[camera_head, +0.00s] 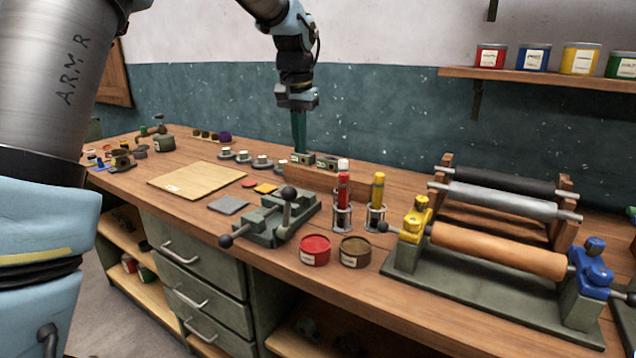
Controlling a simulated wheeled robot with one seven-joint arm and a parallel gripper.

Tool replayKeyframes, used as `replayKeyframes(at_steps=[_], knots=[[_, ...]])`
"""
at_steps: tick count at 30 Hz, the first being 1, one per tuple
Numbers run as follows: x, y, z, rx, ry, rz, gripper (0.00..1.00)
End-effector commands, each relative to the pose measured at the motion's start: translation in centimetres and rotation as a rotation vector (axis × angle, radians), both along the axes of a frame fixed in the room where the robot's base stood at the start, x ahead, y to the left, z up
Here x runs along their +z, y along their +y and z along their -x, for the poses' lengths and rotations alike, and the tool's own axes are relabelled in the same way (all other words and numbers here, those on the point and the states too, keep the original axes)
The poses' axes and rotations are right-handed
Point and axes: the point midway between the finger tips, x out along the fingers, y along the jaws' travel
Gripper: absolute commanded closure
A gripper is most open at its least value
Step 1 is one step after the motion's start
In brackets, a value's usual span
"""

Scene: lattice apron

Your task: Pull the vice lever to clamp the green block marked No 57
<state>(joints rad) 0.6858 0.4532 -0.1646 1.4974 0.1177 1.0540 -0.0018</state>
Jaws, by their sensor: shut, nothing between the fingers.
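The grey-green vice (262,226) stands near the front edge of the bench, mid-picture. Its upright lever (287,208) has a dark ball on top, and a second dark ball knob (226,241) sticks out at the front left. I cannot make out a block between the jaws or any No 57 marking. My gripper (300,150) is shut and empty, pointing down behind the vice, well apart from the lever. Its fingertips are just above or beside small dark green blocks (327,163) by a wooden rack; I cannot tell whether they touch.
A wooden board (197,179) and grey plate (228,205) lie left of the vice. Red (315,250) and brown (354,251) tins and red and yellow tubes in wire holders (376,215) stand at its right. A roller press (497,250) fills the right of the bench.

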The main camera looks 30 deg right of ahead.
Motion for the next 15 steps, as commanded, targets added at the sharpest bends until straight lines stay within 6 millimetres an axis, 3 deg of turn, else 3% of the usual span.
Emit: replayKeyframes(at_steps=[10,15], knots=[[-0.1,0.0,0.0,0.000,0.001,-0.001,1.00],[-1.6,-0.1,-0.2,0.001,0.003,-0.002,1.00]])
